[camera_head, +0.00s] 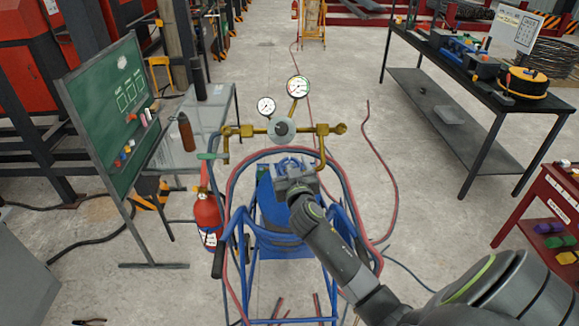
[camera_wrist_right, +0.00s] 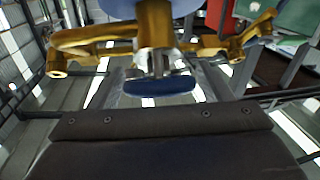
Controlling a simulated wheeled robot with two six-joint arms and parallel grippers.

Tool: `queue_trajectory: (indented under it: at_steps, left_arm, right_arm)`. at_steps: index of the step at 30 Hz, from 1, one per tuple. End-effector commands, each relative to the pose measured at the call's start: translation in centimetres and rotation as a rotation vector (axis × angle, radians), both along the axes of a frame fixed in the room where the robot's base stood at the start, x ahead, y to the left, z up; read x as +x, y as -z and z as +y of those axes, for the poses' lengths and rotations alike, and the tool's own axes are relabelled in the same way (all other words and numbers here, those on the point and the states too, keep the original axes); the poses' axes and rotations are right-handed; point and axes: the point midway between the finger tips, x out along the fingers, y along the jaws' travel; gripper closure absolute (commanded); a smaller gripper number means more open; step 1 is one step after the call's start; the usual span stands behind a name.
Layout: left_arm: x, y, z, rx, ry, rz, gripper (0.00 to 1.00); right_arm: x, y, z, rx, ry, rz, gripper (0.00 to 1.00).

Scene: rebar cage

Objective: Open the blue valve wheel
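The blue valve wheel (camera_wrist_right: 160,87) shows edge-on in the right wrist view, below a silver valve stem and brass fittings. In the head view the wheel (camera_head: 290,163) is mostly hidden by my right gripper (camera_head: 295,172). It is on the blue gas cylinder (camera_head: 272,212) in the blue cart, below the brass regulator. My right gripper is at the wheel, with grey finger parts close to both sides of it. I cannot tell whether they press on the wheel. My left gripper is not in view.
Two round gauges (camera_head: 298,87) and brass pipes (camera_head: 255,130) stand just above the wheel. Red and blue hoses (camera_head: 372,195) loop around the cart. A green board (camera_head: 118,105) and a dark workbench (camera_head: 440,105) flank the open floor.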

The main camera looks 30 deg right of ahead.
Motion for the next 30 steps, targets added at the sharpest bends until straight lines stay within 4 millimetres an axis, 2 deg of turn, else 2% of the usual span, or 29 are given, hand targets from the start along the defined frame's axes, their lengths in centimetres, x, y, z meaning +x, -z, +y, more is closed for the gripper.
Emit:
queue_trajectory:
  at_steps: [1,7,8,17,30]
  left_arm:
    - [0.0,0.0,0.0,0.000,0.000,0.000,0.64]
    - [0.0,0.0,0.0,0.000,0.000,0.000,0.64]
    - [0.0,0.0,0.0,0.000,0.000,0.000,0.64]
    - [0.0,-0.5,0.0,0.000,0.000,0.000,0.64]
    - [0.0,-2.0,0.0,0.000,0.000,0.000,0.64]
  right_arm:
    - [0.0,0.0,0.0,0.000,0.000,0.000,0.35]
    - [0.0,0.0,0.0,0.000,0.000,0.000,0.61]
    - [0.0,0.0,0.0,0.000,0.000,0.000,0.62]
    - [0.0,-0.1,0.0,-0.012,-0.024,0.010,0.62]
    - [0.0,0.1,0.0,-0.075,-0.169,0.054,0.62]
